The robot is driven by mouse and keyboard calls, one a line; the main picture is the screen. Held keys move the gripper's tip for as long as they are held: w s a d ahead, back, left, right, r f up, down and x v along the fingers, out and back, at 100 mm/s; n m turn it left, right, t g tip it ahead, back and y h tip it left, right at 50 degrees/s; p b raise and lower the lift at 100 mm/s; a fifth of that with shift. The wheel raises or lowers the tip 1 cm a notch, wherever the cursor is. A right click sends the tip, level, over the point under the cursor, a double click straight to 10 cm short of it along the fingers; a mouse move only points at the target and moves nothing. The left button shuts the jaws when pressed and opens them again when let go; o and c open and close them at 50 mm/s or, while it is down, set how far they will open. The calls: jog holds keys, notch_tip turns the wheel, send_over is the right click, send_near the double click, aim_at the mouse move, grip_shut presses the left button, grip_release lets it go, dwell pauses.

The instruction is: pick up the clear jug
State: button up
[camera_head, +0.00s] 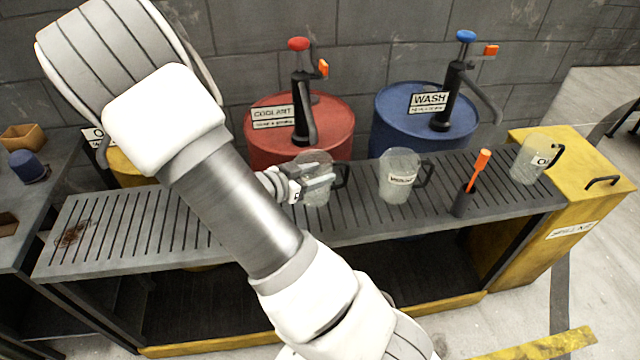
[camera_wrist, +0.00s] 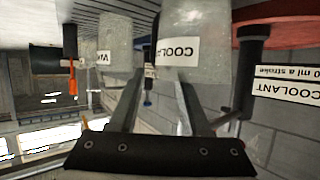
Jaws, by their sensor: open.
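A clear jug with a dark handle (camera_head: 316,166) stands on the slatted bench in front of the red drum. In the wrist view, which looks upside down, this jug (camera_wrist: 192,25) bears a COOLANT label. My gripper (camera_head: 325,184) is open at the jug, coming from the left; it also shows in the wrist view (camera_wrist: 160,80). Its fingers overlap the jug in both views. I cannot tell whether they are around it or just in front. A second clear jug (camera_head: 398,185) stands to the right, also in the wrist view (camera_wrist: 115,40).
The slatted bench (camera_head: 130,228) is bare on the left apart from a brown stain. A dark holder with an orange-handled tool (camera_head: 464,202) stands right of the second jug. The red drum (camera_head: 262,138) and blue drum (camera_head: 390,137), with pumps, stand behind the bench.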

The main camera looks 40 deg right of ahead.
jog(key=shift+x, duration=1.2)
jog(key=shift+a, duration=0.1)
grip_shut()
dwell(0.4)
